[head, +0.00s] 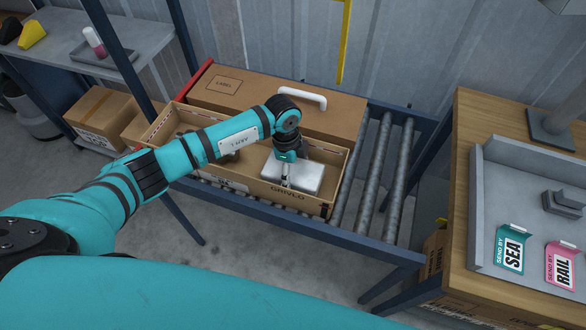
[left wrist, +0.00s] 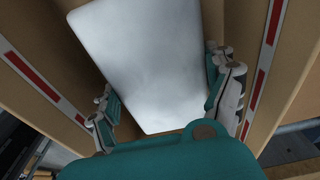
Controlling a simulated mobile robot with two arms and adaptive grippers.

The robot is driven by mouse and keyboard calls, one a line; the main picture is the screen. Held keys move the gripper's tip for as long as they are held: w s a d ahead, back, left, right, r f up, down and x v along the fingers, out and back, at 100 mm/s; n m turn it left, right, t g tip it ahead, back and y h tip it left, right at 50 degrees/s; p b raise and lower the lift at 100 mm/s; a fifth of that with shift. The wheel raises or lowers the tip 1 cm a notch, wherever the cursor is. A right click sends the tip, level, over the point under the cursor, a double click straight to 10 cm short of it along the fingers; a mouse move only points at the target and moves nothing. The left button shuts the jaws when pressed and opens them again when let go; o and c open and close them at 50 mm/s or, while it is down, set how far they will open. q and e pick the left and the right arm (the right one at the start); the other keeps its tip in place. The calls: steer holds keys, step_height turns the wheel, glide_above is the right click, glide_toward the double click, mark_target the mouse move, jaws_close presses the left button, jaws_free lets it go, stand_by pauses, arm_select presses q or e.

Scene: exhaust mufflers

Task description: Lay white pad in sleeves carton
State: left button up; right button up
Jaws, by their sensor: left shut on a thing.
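The white pad (head: 306,176) is a pale flat block at the right end of a long open carton (head: 262,192) on the roller conveyor. The pad fills the middle of the left wrist view (left wrist: 150,60), with brown carton walls on both sides. My left gripper (head: 286,178) reaches down into the carton and is shut on the pad, with a finger on either side of it (left wrist: 165,95). Whether the pad touches the carton floor cannot be told. My arm hides part of the carton's middle. My right gripper is not in view.
A closed brown box with a label (head: 222,84) and white handle (head: 303,97) stands behind the carton. Bare rollers (head: 376,175) lie to the right. A wooden table (head: 462,165) at right holds a grey tray (head: 482,240) with teal and pink cards.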

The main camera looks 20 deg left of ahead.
arm_select(q)
steer(key=shift+f, duration=0.15)
steer(key=o, duration=0.6)
steer(key=shift+o, duration=0.2)
steer(key=shift+r, duration=0.2)
step_height(320, 180, up, 12)
steer(key=a+b, duration=0.1)
steer(key=shift+a, duration=0.25)
